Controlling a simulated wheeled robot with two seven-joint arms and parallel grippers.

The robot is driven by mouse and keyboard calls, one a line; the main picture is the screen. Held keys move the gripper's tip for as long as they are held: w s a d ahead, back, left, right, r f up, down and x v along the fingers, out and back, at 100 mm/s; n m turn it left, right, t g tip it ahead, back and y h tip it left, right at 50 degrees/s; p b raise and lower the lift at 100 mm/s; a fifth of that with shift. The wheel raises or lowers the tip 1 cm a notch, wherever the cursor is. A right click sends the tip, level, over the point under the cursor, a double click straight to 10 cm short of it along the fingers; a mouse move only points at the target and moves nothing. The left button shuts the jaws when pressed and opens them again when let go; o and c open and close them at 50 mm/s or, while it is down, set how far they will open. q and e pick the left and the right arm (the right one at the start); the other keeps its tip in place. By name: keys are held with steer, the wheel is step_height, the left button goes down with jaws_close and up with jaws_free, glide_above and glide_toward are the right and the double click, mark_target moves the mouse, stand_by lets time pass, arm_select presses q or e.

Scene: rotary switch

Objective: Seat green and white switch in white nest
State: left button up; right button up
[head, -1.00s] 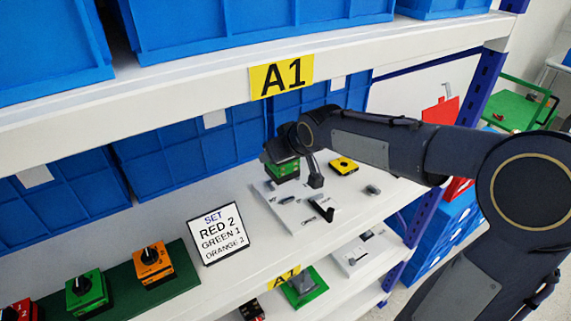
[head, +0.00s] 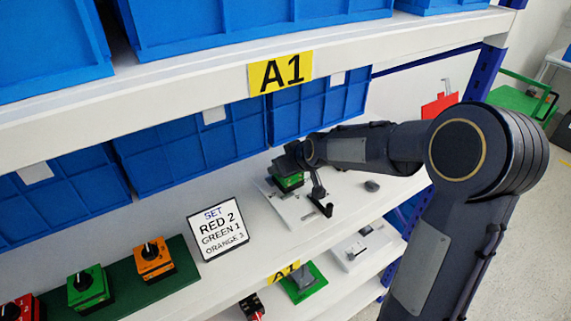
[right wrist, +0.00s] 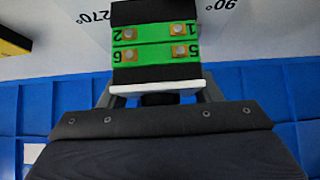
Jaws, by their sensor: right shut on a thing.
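The green and white switch (head: 288,182) shows in the head view as a small green and black block over the white plate on the shelf. In the right wrist view the switch (right wrist: 155,54) has green terminal strips, black parts and a white plate at the gripper end. My right gripper (right wrist: 158,96) is shut on the switch by that white end. In the head view my right gripper (head: 293,160) is above it. The white nest plate (head: 300,213) lies under and in front of the switch. Whether the switch touches it cannot be told. My left gripper is not in view.
A sign (head: 218,230) stands left of the plate. Red, green and orange switches (head: 154,260) sit on a dark green base at lower left. A black bracket (head: 321,203) stands on the plate's right side. Blue bins (head: 185,150) line the back; a shelf beam (head: 180,77) runs above.

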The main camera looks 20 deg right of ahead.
steer(key=o, duration=1.1)
steer(key=shift+s+r, duration=0.1)
steer(key=shift+r, duration=0.15)
steer(key=v, duration=1.2)
steer(key=s+a+f+m+g+y, duration=0.1)
steer(key=s+a+f, duration=0.1)
steer(key=s, duration=0.6)
steer(key=s+a+f+m+g, duration=0.1)
steer(key=s+a+f, duration=0.1)
steer(key=s, duration=0.5)
steer(key=s+a+f+m+g+y, duration=0.1)
steer(key=s+a+f, duration=0.2)
steer(key=s, duration=0.5)
steer(key=shift+s+a+y, duration=0.25)
steer(key=shift+s+y, duration=0.05)
steer(key=shift+s, duration=0.05)
steer(key=shift+r, duration=0.1)
